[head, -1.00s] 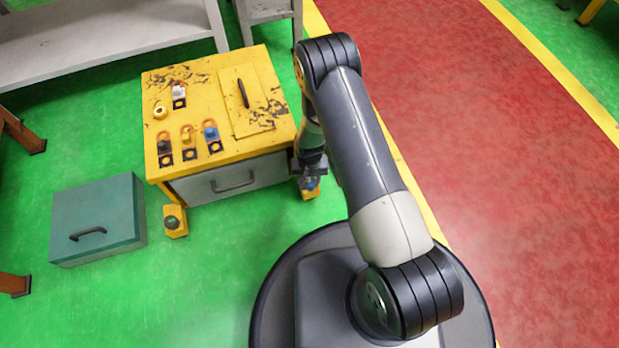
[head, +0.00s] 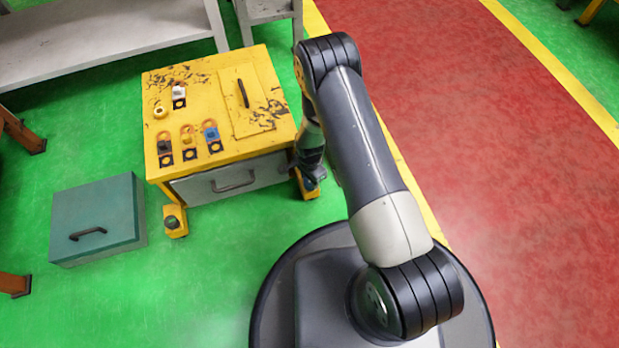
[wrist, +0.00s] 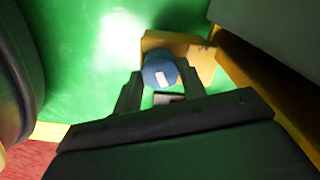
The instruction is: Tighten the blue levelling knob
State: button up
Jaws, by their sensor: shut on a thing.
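The blue levelling knob (wrist: 160,70) is round, with a white mark on its face, and sits at a yellow foot bracket (wrist: 204,62). In the wrist view, the two fingers of my gripper (wrist: 161,82) stand on either side of the knob and are shut on it. In the head view, my gripper (head: 312,178) is low at the front right leg of the yellow cabinet (head: 215,90). The knob is hidden there behind my gripper.
Another foot with a dark knob (head: 171,221) is at the cabinet's front left. A grey drawer (head: 245,178) faces me. A teal box (head: 98,215) stands on the green floor at left.

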jog(key=shift+r+m, duration=0.1)
jog(key=shift+m, duration=1.5)
jog(key=o, duration=1)
jog(key=shift+c, duration=0.2)
